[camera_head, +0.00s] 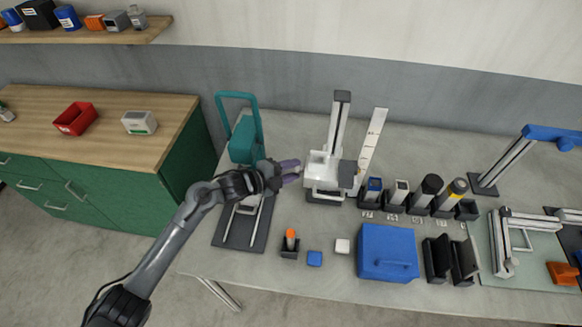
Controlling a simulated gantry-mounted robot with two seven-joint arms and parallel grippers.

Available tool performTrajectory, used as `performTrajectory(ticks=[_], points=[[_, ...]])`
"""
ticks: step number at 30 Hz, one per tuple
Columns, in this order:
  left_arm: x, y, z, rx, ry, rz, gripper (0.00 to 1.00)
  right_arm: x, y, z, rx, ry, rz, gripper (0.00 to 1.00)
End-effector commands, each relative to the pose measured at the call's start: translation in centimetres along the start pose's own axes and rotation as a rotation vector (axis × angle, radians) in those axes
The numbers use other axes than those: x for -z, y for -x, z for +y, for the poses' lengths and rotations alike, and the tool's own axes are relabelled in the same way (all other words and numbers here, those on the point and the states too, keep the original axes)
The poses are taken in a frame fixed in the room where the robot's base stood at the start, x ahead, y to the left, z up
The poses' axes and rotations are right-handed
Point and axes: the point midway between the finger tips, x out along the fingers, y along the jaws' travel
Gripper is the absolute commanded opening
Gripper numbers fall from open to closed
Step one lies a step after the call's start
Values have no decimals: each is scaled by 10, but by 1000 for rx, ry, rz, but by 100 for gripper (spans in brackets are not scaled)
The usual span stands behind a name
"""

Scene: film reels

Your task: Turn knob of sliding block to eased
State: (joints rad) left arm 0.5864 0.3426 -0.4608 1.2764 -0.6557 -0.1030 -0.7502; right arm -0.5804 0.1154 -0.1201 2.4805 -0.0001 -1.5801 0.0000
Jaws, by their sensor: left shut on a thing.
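The white sliding block (321,172) sits on an upright grey-and-white column (339,120) near the middle of the table. My left gripper (292,170) reaches in from the left, past the teal press, to the left side of this block. Its purple-grey fingers are shut on what appears to be the block's knob, which is mostly hidden between the fingertips. The knob's setting cannot be read from here. A dark grey piece (347,174) is on the block's right side. My right gripper is not in view.
The teal press (245,140) stands close beside my left wrist. A tall white scale (372,140) rises right of the column. Labelled holders with cylinders (431,190), a blue box (387,252) and small blocks (314,258) occupy the table's front and right. A green cabinet (100,190) stands left.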

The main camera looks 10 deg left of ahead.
Motion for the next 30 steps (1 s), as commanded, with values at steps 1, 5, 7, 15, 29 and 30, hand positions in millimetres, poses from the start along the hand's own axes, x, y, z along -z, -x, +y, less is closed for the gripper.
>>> performTrajectory(ticks=[1,5,7,15,29,30], points=[[0,0,0,-2,2,1,6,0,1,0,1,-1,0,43],[0,0,0,-3,4,1,6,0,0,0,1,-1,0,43],[0,0,0,-3,3,1,6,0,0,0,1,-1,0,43],[0,0,0,-2,3,1,58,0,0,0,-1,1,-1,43],[-1,8,0,-2,1,-1,62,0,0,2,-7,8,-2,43],[-1,12,0,-1,1,0,62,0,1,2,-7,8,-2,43]])
